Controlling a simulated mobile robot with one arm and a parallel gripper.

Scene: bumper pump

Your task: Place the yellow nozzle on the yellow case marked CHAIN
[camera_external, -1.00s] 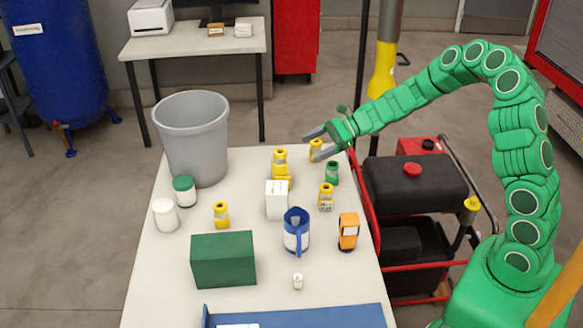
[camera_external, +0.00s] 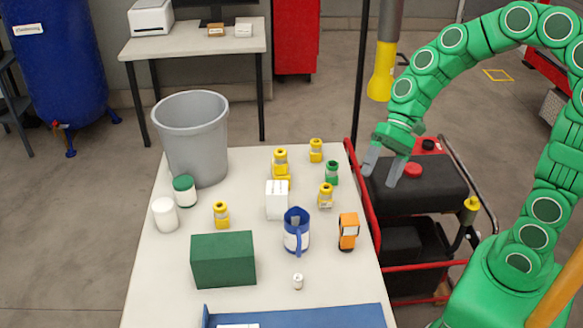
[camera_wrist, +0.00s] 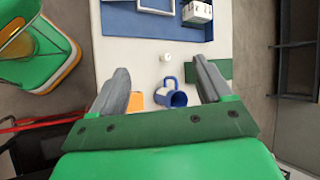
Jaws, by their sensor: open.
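Several yellow nozzle-like pieces with grey bands stand upright on the white table: one at the front left (camera_external: 221,214), one right of centre (camera_external: 326,196), one at the back right (camera_external: 316,150). Another yellow nozzle (camera_external: 280,161) stands at the back, seemingly on a low yellow piece (camera_external: 282,178) that may be the case; the white box partly hides it, and no CHAIN marking is readable. My gripper (camera_external: 379,180) is open and empty, pointing down beyond the table's right edge. Its spread fingers (camera_wrist: 161,67) show in the wrist view with nothing between them.
A white box (camera_external: 277,200), green piece (camera_external: 332,172), blue mug (camera_external: 296,231), orange device (camera_external: 348,231) and green box (camera_external: 223,259) stand on the table (camera_external: 170,275). A grey bin (camera_external: 191,140) is at the back left. A red-framed machine (camera_external: 414,190) is beside the table.

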